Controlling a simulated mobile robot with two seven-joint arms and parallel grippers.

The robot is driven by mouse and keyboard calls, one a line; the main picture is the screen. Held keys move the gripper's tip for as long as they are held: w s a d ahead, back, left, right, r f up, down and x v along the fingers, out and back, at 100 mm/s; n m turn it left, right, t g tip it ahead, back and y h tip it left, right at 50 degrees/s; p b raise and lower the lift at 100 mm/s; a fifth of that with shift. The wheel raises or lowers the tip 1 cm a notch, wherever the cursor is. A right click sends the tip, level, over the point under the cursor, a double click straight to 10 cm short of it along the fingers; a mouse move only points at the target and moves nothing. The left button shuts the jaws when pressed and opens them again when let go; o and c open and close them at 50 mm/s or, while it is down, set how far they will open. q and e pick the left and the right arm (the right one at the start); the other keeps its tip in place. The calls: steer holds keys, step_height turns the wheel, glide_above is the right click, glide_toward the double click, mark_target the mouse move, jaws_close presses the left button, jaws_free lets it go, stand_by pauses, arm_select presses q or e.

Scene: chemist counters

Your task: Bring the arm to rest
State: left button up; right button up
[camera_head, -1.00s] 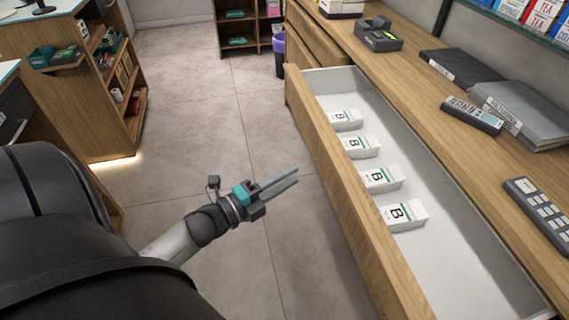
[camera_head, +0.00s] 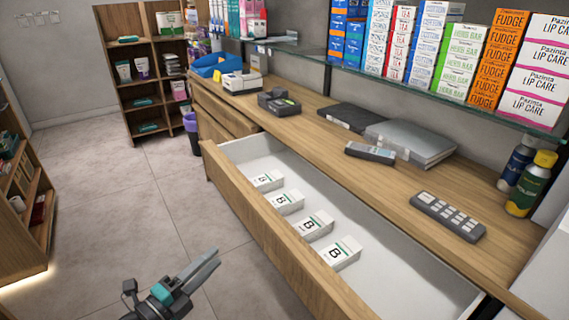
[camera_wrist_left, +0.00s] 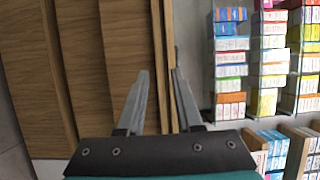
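My left gripper (camera_head: 208,264) is at the bottom of the head view, over the floor, left of the open drawer and apart from it. In the left wrist view its two fingers (camera_wrist_left: 161,76) stand apart with nothing between them, so it is open and empty. My right gripper is in neither view.
The open drawer (camera_head: 405,277) holds several white boxes marked B (camera_head: 315,225) in a row. The wooden counter (camera_head: 330,132) above it carries a keypad (camera_head: 447,216), a grey binder (camera_head: 412,142) and bottles. A shelf of boxes is above. The floor (camera_head: 165,210) at left is clear.

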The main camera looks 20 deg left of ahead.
arm_select(q)
steer(key=s+f+n+g+y, duration=0.2)
steer(key=s+f+n, duration=0.15)
steer(key=f, duration=0.45)
steer(key=s+a+f+n+g+y, duration=0.15)
steer(key=f+n, duration=0.25)
steer(key=f, duration=0.4)
steer(key=s+f+n+g+y, duration=0.2)
steer(key=s+f+n+g, duration=0.15)
steer(key=f, duration=0.45)
steer(key=s+d+f+n+g, duration=0.4)
steer(key=s+f, duration=0.4)
steer(key=s, duration=0.3)
steer(key=s+d+f+n+g, duration=0.3)
steer(key=s+f+g, duration=0.1)
steer(key=s+f, duration=0.5)
steer(key=shift+s+d+f+n, duration=0.25)
steer(key=shift+s+d+n, duration=0.15)
steer(key=shift+s, duration=0.65)
